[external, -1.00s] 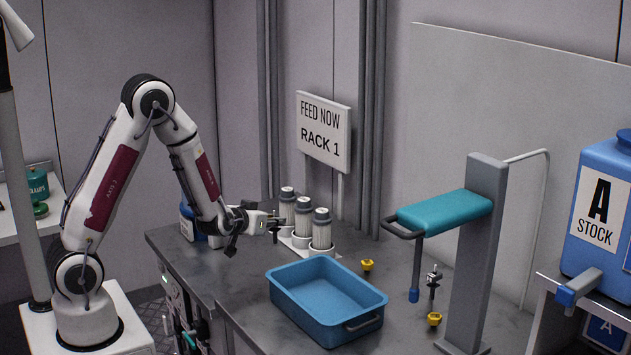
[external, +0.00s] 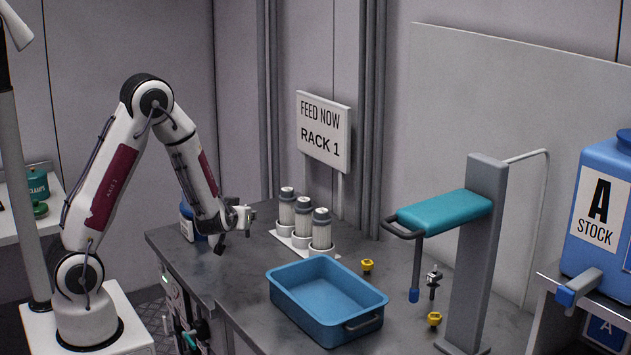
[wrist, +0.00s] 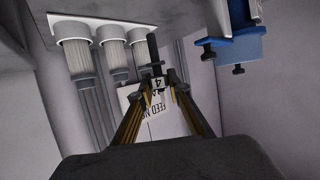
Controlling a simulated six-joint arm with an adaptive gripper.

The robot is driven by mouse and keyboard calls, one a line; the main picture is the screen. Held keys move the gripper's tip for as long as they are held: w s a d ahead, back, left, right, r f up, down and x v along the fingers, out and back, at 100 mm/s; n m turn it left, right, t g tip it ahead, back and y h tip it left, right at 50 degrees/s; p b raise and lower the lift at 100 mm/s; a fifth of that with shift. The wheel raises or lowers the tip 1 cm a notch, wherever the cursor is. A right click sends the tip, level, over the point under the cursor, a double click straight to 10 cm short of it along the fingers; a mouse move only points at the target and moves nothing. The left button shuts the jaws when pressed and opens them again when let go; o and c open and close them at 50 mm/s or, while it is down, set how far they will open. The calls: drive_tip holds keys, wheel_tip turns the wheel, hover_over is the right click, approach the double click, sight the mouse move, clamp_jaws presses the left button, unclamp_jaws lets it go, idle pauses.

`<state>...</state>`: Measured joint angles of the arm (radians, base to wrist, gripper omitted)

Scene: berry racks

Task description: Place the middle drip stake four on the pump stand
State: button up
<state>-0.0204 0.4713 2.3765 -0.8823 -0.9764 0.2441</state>
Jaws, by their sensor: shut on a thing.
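My gripper (external: 243,218) is shut on a dark stake marked 4 (wrist: 157,82), which shows between its fingers in the wrist view. In the external view the gripper is above the left part of the grey bench, left of three canisters, and the stake is too small there to make out well. I cannot tell for sure which thing is the pump stand. A blue object with a white label (external: 187,222) stands behind my wrist, partly hidden. A blue body with dark knobs (wrist: 234,48) shows at the upper right of the wrist view.
The three canisters (external: 303,222) stand in a white rack right of my gripper. A blue tray (external: 283,306) sits at the bench front. A teal platform on a grey column (external: 474,270), yellow pieces (external: 367,266) and a small dark fitting (external: 433,281) are farther right.

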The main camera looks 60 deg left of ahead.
sight(247, 234)
drive_tip(key=shift+f, duration=2.9)
drive_tip(key=shift+f, duration=2.1)
drive_tip(key=shift+f, duration=0.15)
drive_tip(key=o, duration=0.8)
